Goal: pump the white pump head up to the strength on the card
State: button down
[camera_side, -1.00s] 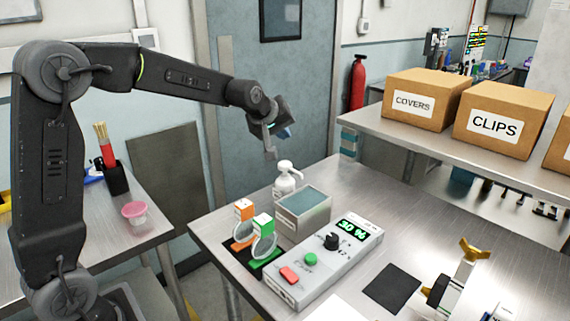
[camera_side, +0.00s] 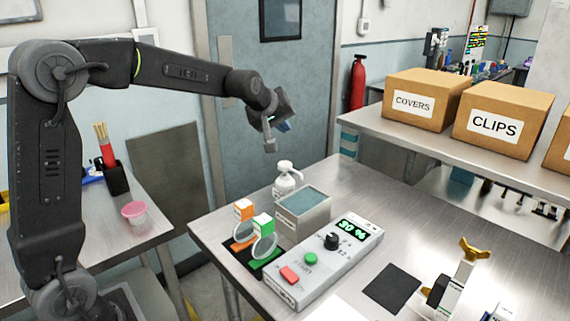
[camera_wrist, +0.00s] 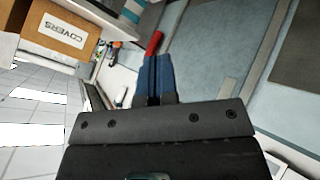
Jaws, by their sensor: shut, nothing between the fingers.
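The white pump head (camera_side: 285,166) sits on top of a white bottle (camera_side: 284,184), upright behind the grey tank (camera_side: 303,208) on the steel bench. My gripper (camera_side: 287,127) is in the air above the pump head, clear of it. Its blue fingers are shut and empty, and they show shut in the wrist view (camera_wrist: 158,60) too. The wrist view does not show the pump. A control box (camera_side: 325,264) has a lit green percent display (camera_side: 353,230), whose first digit is hard to read. I cannot make out a readable strength card.
Two ring-shaped holders with an orange tag (camera_side: 243,209) and a green tag (camera_side: 262,224) stand left of the tank. A dark mat (camera_side: 392,288) and a yellow-topped device (camera_side: 455,285) are at the right. Boxes (camera_side: 505,120) sit on the shelf behind.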

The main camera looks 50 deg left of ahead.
aim_at(287, 161)
jog(key=shift+f, duration=3.45)
jog(key=shift+f, duration=0.1)
jog(key=shift+f, duration=0.3)
jog(key=shift+f, duration=1)
dwell(0.3)
jog(key=shift+r, duration=1.4)
jog(key=shift+r, duration=2.5)
